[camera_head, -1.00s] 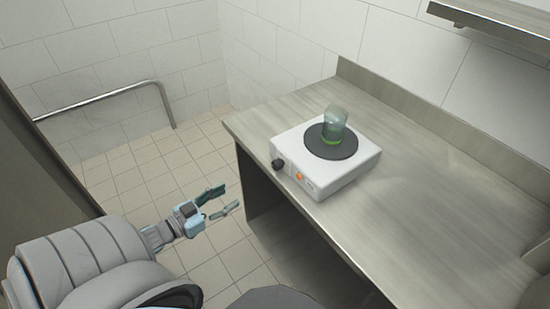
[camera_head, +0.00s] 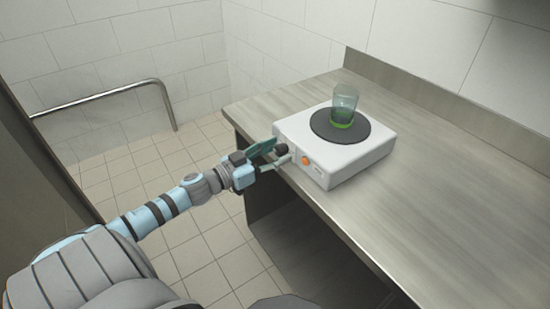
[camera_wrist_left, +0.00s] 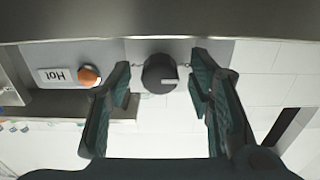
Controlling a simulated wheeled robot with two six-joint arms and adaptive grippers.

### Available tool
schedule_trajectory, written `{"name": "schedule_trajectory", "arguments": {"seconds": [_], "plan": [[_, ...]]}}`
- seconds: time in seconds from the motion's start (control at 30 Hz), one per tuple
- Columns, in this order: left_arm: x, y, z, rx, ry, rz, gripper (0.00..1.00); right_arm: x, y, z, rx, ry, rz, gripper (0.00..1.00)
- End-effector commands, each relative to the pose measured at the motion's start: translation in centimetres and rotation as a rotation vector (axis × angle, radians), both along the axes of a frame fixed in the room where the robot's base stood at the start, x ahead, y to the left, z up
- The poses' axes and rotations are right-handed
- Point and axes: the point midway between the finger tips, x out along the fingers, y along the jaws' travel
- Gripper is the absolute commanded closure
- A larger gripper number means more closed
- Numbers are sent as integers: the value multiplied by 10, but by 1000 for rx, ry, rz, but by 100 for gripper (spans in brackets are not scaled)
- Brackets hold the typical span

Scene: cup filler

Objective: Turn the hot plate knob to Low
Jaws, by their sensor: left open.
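The white hot plate (camera_head: 340,158) sits on the steel counter, with a round black plate on top. Its black knob (camera_head: 282,149) is on the front face, left of an orange light (camera_head: 306,160). My left gripper (camera_head: 272,156) is open at the front face, its fingertips close to the knob. In the left wrist view the knob (camera_wrist_left: 160,74) lies between the two open fingers (camera_wrist_left: 160,88), with a gap on each side. The knob's pale mark points right there. An orange light (camera_wrist_left: 89,76) and a "Hot" label (camera_wrist_left: 57,76) show at left. My right gripper is not in view.
A glass with green liquid (camera_head: 343,106) stands on the black plate. The steel counter (camera_head: 450,170) is clear to the right of the hot plate. A metal rail (camera_head: 100,97) runs along the left wall.

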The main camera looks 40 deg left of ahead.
Motion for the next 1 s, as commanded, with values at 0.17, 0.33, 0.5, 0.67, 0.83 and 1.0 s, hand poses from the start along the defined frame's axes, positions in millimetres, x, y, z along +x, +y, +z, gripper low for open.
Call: {"name": "schedule_trajectory", "arguments": {"seconds": [0.17,0.33,0.5,0.67,0.83,1.0], "plan": [[0,0,1,0,0,0,54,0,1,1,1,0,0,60],[0,0,1,0,0,-1,81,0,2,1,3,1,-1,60],[0,0,1,0,1,-1,100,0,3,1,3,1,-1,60],[0,0,1,11,-2,0,100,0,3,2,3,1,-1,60],[0,0,1,53,-15,0,100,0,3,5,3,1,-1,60],[0,0,2,142,-42,0,100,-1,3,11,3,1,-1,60]]}}
